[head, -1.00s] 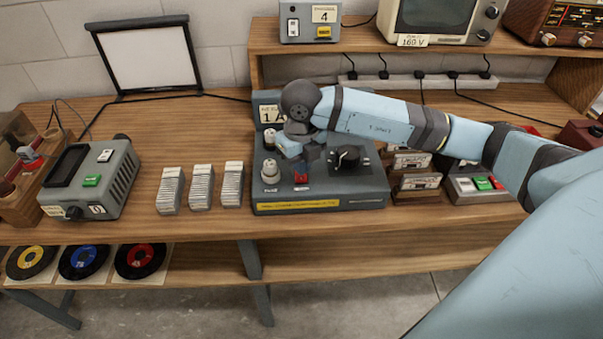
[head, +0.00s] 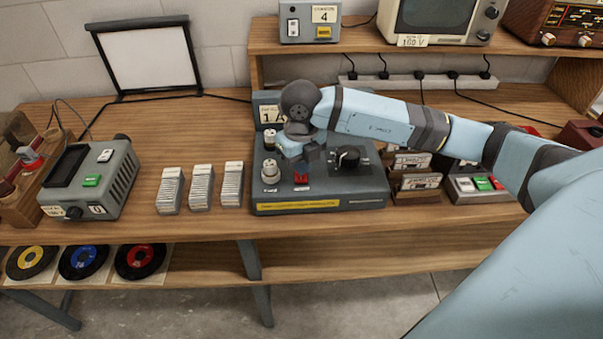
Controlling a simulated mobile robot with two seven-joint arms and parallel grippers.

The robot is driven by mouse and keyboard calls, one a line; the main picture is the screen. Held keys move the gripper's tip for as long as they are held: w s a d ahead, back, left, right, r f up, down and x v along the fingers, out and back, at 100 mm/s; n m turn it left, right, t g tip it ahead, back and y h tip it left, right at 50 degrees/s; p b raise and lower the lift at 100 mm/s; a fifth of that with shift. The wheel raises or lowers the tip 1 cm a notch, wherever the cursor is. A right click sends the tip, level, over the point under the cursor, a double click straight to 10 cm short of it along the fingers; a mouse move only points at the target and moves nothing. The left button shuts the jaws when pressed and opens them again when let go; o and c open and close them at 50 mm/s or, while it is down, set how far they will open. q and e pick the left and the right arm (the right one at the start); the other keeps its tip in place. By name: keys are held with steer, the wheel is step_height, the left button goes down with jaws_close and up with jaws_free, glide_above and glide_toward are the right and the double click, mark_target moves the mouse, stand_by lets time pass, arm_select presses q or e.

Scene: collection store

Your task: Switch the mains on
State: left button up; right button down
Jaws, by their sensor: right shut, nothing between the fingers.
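A grey control unit (head: 340,192) stands on the wooden bench, with a yellow strip along its front, round knobs and a "1 A" label behind. A red switch (head: 301,179) is on its sloping top, left of a black dial (head: 348,158). My right gripper (head: 305,167) points down over the unit, shut and empty, with its fingertips at or just above the red switch. The gripper partly covers the switch, so I cannot tell its position or whether they touch. My left gripper is not in view.
Stacks of white cards (head: 201,188) stand left of the unit, and a grey-green device (head: 110,178) is farther left. Cassettes (head: 416,182) and a small button box (head: 478,186) stand right, under my arm. A power strip (head: 415,79) lies behind.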

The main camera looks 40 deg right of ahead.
steer(key=shift+f+b, duration=1.05)
steer(key=shift+f, duration=0.3)
stand_by(0.9)
steer(key=shift+r, duration=0.1)
steer(key=shift+r+p, duration=0.6)
steer(key=shift+r, duration=0.2)
steer(key=shift+r+p, duration=1.4)
steer(key=shift+r, duration=1.25)
